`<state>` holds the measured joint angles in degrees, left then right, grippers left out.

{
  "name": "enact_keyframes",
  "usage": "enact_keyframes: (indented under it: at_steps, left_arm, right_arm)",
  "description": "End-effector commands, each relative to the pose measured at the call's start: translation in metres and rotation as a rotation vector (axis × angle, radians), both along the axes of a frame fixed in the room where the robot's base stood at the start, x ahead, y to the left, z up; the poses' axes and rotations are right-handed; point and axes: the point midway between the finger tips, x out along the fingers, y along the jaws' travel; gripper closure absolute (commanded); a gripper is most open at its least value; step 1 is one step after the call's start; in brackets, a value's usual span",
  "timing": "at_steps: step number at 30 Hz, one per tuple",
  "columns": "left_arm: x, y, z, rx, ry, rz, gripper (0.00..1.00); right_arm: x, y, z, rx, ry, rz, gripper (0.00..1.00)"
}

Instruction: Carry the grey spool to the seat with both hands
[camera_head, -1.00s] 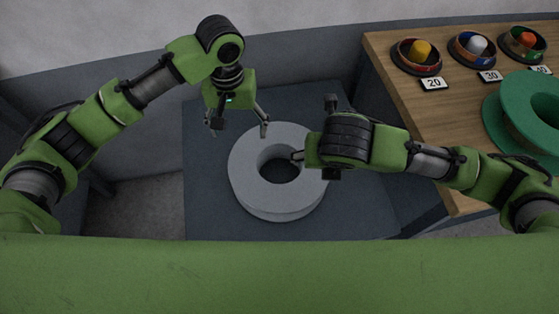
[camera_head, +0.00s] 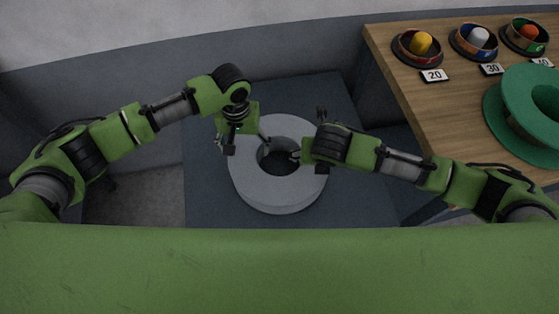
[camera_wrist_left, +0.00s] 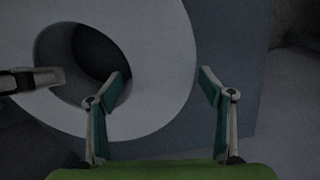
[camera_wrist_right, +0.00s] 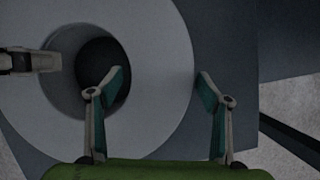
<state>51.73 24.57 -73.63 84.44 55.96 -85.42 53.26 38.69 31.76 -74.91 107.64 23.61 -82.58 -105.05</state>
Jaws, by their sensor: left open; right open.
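The grey spool (camera_head: 275,196) is a thick ring with a round hole. It lies flat on a dark blue-grey surface (camera_head: 350,205); I cannot tell whether this is the seat. My left gripper (camera_head: 243,143) is open over the spool's left side. In the left wrist view one finger is over the hole and the other is beyond the outer rim. My right gripper (camera_wrist_right: 162,77) is open over the right side. One finger is over the hole, the other at the outer edge. Whether the fingers touch the ring is unclear.
A wooden table (camera_head: 408,100) stands at the right. A grey wall or panel (camera_head: 90,85) runs behind. Bare dark surface lies around the grey spool.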

Motion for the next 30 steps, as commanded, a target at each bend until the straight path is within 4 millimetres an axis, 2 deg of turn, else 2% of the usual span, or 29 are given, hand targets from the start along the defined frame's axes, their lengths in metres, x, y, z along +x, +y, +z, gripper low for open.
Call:
enact_keyframes:
  at_steps: [5, 14, 17, 21, 23, 30]
  left_arm:
    - [0.0, 0.0, -0.0121, 0.0, 0.0, 0.0, 0.27]
    - [0.0, 0.0001, -0.0138, 0.0, -0.001, 0.0, 0.27]
    - [0.0, 0.0001, -0.0137, 0.0, -0.001, 0.0, 0.47]
    - [0.0002, 0.0003, -0.0136, 0.0, -0.001, 0.001, 0.84]
    - [0.0002, 0.0004, -0.0136, 0.001, -0.001, 0.001, 0.99]
    - [0.0014, 0.0002, -0.0119, -0.001, -0.003, 0.004, 1.0]
  right_arm:
    - [0.0046, 0.0001, -0.0111, 0.001, 0.0, 0.0, 0.29]
    - [0.0054, -0.0001, -0.0128, 0.001, -0.001, 0.0, 0.29]
    - [0.0054, -0.0001, -0.0127, 0.001, -0.001, 0.0, 0.5]
    - [0.0053, -0.0002, -0.0126, 0.001, -0.001, 0.0, 0.86]
    - [0.0053, -0.0002, -0.0126, 0.001, -0.001, 0.0, 1.0]
    - [0.0065, 0.0004, -0.0106, 0.002, -0.004, 0.0, 1.0]
